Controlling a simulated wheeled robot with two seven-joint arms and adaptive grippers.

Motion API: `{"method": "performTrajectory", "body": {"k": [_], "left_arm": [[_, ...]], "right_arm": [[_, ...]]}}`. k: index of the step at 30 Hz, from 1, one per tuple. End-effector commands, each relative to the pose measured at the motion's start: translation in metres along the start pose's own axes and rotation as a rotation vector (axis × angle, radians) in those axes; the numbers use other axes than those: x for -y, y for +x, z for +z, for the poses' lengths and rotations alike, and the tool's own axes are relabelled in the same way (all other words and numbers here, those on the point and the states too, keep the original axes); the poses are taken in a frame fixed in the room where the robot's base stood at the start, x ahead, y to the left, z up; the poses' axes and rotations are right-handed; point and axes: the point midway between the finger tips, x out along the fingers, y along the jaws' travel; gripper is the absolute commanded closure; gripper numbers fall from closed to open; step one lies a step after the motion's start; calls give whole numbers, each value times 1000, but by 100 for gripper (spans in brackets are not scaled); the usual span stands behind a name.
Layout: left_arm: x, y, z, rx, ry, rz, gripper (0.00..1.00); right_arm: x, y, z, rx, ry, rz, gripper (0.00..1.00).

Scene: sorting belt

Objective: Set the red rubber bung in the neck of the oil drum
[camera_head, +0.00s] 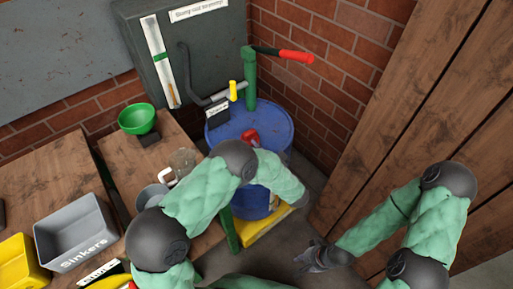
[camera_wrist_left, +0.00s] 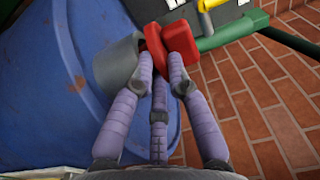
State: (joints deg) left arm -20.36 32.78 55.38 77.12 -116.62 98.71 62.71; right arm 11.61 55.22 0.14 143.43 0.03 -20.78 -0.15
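The red rubber bung (camera_wrist_left: 182,38) is between the fingertips of my left gripper (camera_wrist_left: 160,64), which look closed on it. It is beside or partly over the rim of the grey drum neck (camera_wrist_left: 118,64); I cannot tell whether they touch. The bung also shows as a red patch (camera_head: 250,136) over the top of the blue oil drum (camera_head: 278,130) in the head view, where my left arm hides the gripper and the neck. My right gripper (camera_head: 318,256) hangs low, away from the drum; its fingers are too small to read.
A green pump with a red handle (camera_head: 295,56) and a yellow-gripped lever (camera_head: 233,91) stand at the drum's back. A green bowl (camera_head: 139,119), a glass jar (camera_head: 183,160) and a grey bin (camera_head: 77,236) are on the benches at left. Wooden boards (camera_head: 420,110) close the right side.

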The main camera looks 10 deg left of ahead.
Motion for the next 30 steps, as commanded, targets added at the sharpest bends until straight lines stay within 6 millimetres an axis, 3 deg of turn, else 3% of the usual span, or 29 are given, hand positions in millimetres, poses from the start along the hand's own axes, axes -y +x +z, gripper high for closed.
{"method": "performTrajectory", "body": {"k": [1, 3, 17, 30], "left_arm": [[-3, 0, 1, -1, 4, 5, 70], [-3, 0, 1, -1, 5, 6, 56], [-8, -8, 2, -4, 12, 13, 56], [-1, -85, -1, -6, 2, 0, 56]], "right_arm": [[0, 0, 0, 0, 0, 0, 70], [0, 0, 0, 0, 0, 0, 70], [0, 0, 0, 0, 0, 0, 70], [0, 0, 0, 0, 0, 0, 70]]}}
